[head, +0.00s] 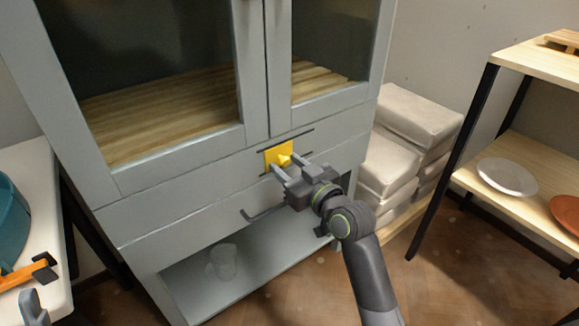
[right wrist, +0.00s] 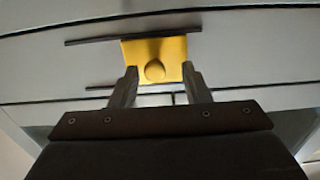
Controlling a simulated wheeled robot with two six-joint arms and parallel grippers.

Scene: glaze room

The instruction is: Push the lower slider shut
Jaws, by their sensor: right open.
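The slider is a yellow plate (head: 273,154) with a round yellow knob (right wrist: 154,70), set between two dark rails on the grey cabinet front below the glass doors. It is the only slider I make out. My right gripper (head: 286,163) is open in front of it and partly covers its lower right side in the head view. In the right wrist view its fingers (right wrist: 158,76) stand apart on either side of the knob, near the plate's lower edge. Contact cannot be told.
A dark bar handle (head: 262,213) sits below the slider. An open lower shelf (head: 205,285) holds a pale cup (head: 223,262). Pale stacked bags (head: 417,115) and a wooden rack (head: 530,155) with plates stand right. A table with an orange-handled tool (head: 25,274) is left.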

